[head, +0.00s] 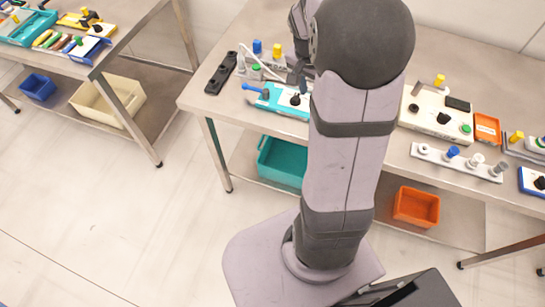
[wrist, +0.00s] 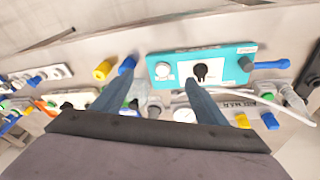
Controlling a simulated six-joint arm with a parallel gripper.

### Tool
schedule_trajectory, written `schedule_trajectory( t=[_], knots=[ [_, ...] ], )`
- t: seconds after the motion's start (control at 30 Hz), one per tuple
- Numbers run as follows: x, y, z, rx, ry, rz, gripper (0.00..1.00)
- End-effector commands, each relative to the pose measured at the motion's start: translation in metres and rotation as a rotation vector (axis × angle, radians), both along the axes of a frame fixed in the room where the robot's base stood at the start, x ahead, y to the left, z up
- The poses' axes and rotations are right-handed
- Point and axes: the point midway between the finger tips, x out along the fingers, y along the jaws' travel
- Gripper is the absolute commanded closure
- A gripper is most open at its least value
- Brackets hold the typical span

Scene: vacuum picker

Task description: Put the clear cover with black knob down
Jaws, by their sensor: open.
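A black knob (wrist: 201,71) stands on a pale square, which looks like the clear cover (wrist: 187,68), on a teal unit (wrist: 158,57) in the wrist view. The cover's clear edges are too small to make out. In the head view the teal unit (head: 268,98) and the black knob (head: 295,99) show beside my arm, which hides part of the unit. My gripper (wrist: 160,82) is open, its two fingers apart with nothing seen between them. The right finger's tip appears just below the knob in the wrist view; I cannot tell whether they touch.
Blue (head: 257,47) and yellow (head: 277,50) parts stand behind the teal unit. A black bar (head: 221,73) lies to its left, near a white cable (head: 262,66). A white panel (head: 420,116) and orange tray (head: 487,128) are to the right. Bare bench shows at the front left.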

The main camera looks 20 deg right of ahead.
Motion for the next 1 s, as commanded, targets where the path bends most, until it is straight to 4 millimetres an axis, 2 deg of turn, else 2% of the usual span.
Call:
schedule_trajectory(
  t=[0.03, 0.2, 0.3, 0.4, 0.5, 0.6, 1.0],
  knots=[
    [-0.008, 0.031, -0.003, 0.027, 0.025, 0.121, 0.33],
    [-0.049, 0.118, -0.017, 0.118, 0.106, 0.545, 0.33],
    [-0.076, 0.156, -0.025, 0.158, 0.138, 0.760, 0.33],
    [-0.100, 0.181, -0.032, 0.188, 0.162, 0.926, 0.33],
    [-0.116, 0.196, -0.036, 0.207, 0.174, 1.035, 0.33],
    [-0.124, 0.203, -0.039, 0.215, 0.181, 1.090, 0.33],
    [-0.126, 0.204, -0.040, 0.219, 0.184, 1.103, 0.33]
  ],
)
